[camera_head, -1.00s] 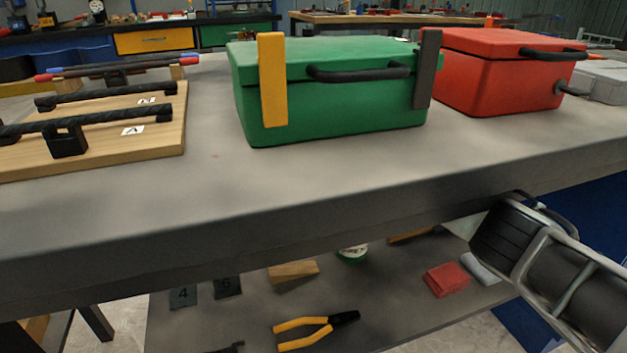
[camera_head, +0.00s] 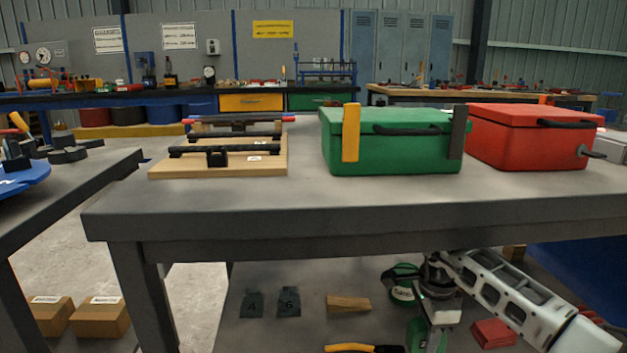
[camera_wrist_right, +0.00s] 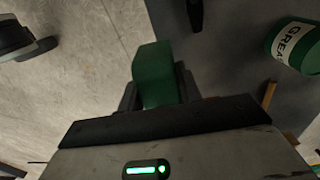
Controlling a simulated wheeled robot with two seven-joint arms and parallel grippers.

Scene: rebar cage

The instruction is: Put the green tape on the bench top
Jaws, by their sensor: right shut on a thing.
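My right gripper (camera_head: 430,322) is low in front of the bench, beside the lower shelf and below the bench top (camera_head: 300,203). It is shut on the green tape (camera_head: 414,336), which is partly hidden by the gripper in the head view. In the right wrist view the green tape (camera_wrist_right: 153,75) shows as a green block between the two fingers of the gripper (camera_wrist_right: 157,92). The bench top has bare grey room along its front edge. My left gripper is in neither view.
A green toolbox (camera_head: 390,150), a red toolbox (camera_head: 525,145) and a wooden board with black bars (camera_head: 215,170) stand on the bench top. The shelf below holds a green grease can (camera_wrist_right: 293,46), a wooden wedge (camera_head: 348,303), a red block (camera_head: 493,333) and yellow-handled pliers (camera_head: 362,348).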

